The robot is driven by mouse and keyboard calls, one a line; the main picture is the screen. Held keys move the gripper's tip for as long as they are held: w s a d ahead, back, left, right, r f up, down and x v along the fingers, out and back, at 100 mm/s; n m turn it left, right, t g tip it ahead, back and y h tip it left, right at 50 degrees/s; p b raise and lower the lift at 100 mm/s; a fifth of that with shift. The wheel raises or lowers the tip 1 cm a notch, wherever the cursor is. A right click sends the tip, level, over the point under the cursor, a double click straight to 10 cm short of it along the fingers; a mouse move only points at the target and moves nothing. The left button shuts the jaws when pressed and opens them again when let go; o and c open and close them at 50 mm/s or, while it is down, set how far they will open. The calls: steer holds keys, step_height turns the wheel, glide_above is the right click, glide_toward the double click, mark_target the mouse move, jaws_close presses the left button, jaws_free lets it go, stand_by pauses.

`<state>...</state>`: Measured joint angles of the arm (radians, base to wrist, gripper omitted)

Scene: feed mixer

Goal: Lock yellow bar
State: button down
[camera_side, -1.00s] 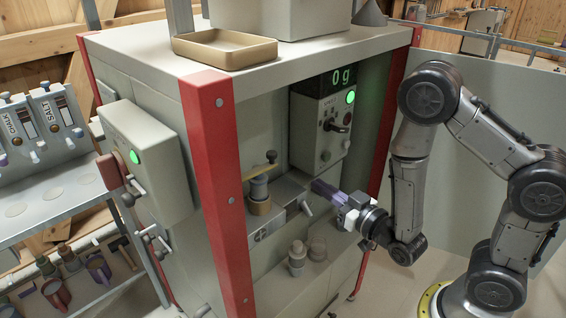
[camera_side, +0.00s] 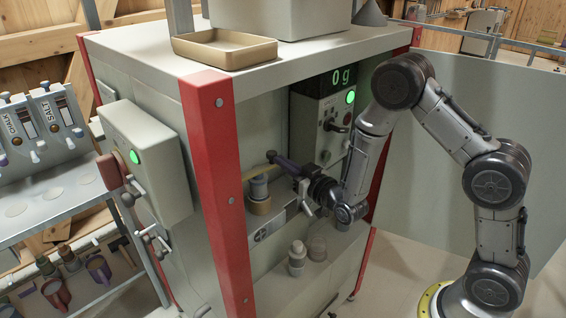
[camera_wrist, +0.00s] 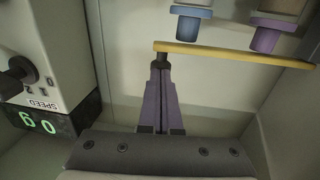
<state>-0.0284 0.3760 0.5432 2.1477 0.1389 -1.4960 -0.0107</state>
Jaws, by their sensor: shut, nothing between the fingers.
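In the side view, the bar (camera_side: 257,171) lies above a round tan fitting inside the cabinet. In the side view, my gripper (camera_side: 272,157) reaches the bar's right end.
Blue (camera_wrist: 191,25) and purple (camera_wrist: 268,35) cylinders sit beyond the bar in the wrist view. A red post (camera_side: 217,200) borders the opening.

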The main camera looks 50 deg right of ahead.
steer(key=shift+w, duration=0.2)
steer(key=shift+w+d, duration=0.25)
steer(key=shift+w, duration=0.5)
steer(key=shift+w+d, duration=0.2)
steer(key=shift+w, duration=0.55)
steer(key=shift+s, duration=0.1)
